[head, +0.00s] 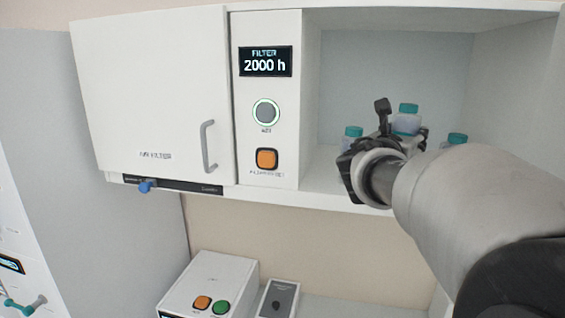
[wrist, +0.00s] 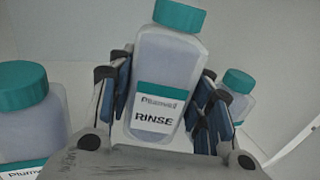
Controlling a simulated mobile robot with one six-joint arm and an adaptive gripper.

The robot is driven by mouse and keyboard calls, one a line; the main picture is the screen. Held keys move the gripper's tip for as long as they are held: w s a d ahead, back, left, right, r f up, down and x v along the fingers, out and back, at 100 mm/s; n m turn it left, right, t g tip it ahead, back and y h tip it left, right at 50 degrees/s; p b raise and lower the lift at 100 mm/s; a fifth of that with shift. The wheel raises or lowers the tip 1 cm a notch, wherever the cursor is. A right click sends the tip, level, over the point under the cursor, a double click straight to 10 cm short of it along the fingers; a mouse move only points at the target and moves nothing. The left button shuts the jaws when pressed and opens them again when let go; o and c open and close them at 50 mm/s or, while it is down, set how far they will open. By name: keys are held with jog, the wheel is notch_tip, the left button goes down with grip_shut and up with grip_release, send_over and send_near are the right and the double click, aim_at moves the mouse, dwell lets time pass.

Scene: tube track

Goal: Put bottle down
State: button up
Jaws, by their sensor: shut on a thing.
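A clear bottle with a teal cap and a label reading "RINSE" (wrist: 165,75) stands between my gripper's fingers in the wrist view. My gripper (wrist: 160,98) is shut on this bottle, with dark pads on both sides of its body. In the head view my gripper (head: 388,145) reaches into the open shelf bay (head: 395,60), and the held bottle's teal cap (head: 408,108) shows just behind it. The bottle looks close to upright. Its base is hidden by my gripper, so I cannot tell whether it touches the shelf.
Another teal-capped bottle (wrist: 30,115) stands close on the left in the wrist view. A smaller one (wrist: 236,90) is behind on the right. A closed cabinet door (head: 155,90) and a panel with buttons (head: 266,100) are left of the bay. A white box (head: 215,275) sits below.

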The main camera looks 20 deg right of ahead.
jog(key=shift+s+a+f, duration=0.15)
jog(key=shift+s+f, duration=0.1)
jog(key=shift+f, duration=0.4)
jog(key=shift+w+f+b, duration=0.1)
jog(key=shift+f+b, duration=0.35)
jog(key=shift+f, duration=1.6)
jog(key=shift+f, duration=0.1)
jog(key=o, duration=1.2)
